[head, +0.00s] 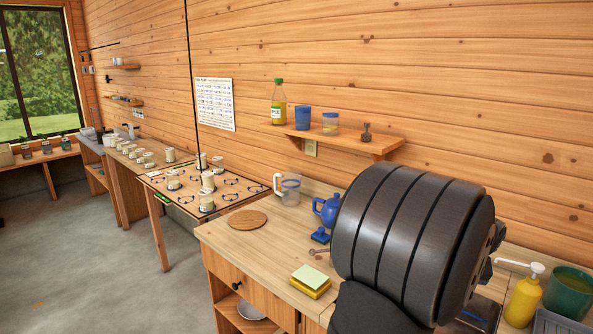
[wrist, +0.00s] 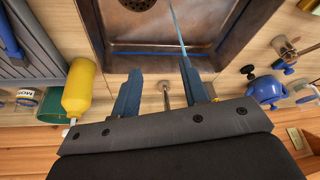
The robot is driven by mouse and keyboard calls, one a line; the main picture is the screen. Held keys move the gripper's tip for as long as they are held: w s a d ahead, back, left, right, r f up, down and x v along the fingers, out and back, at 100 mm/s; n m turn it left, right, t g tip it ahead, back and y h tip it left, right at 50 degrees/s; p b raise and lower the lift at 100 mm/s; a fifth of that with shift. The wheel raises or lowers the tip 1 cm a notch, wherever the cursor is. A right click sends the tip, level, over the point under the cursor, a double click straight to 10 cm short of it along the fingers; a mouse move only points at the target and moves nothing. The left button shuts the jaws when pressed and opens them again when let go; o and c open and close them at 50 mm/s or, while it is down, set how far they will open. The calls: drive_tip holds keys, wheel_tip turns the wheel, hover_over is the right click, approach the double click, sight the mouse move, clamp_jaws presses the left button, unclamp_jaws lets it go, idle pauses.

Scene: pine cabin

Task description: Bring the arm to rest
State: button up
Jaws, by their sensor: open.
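My gripper (wrist: 160,67) shows in the wrist view with its two blue fingers apart and nothing held between them. It is over the near edge of a dark brown sink-like basin (wrist: 225,45) with a round drain. A small metal fitting (wrist: 166,90) shows between the fingers; I cannot tell its distance from them. In the head view my dark arm link fills the right foreground and hides part of the counter; the gripper itself is not visible there.
A yellow pump bottle (head: 523,297) and green pot (head: 568,292) stand right of my arm. A blue teapot (head: 327,209), clear jug (head: 290,188), sponges (head: 311,278) and cork mat (head: 247,220) are on the counter (head: 262,262). A shelf (head: 350,138) is behind.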

drive_tip(key=w+a+n+y, duration=0.1)
drive_tip(key=w+a+n, duration=0.1)
drive_tip(key=w+a, duration=0.3)
drive_tip(key=a, duration=0.4)
drive_tip(key=shift+w, duration=0.3)
drive_tip(key=shift+o, duration=0.5)
drive_tip(key=shift+r, duration=0.1)
drive_tip(key=o, duration=0.3)
drive_tip(key=shift+w, duration=0.1)
drive_tip(key=o, duration=0.9)
drive_tip(key=w+r, duration=0.2)
drive_tip(key=w, duration=0.4)
drive_tip(key=shift+a+y, duration=0.3)
drive_tip(key=w+a+r+m+g, duration=0.2)
drive_tip(key=w+a+r+m, duration=0.1)
drive_tip(key=w+a, duration=0.5)
drive_tip(key=w+a+r+m+g, duration=0.2)
drive_tip(key=w+a+r+m, duration=0.15)
drive_tip(key=w+a, duration=0.55)
wheel_tip(320, 180, down, 9)
drive_tip(key=w+d, duration=0.2)
drive_tip(key=shift+d, duration=0.1)
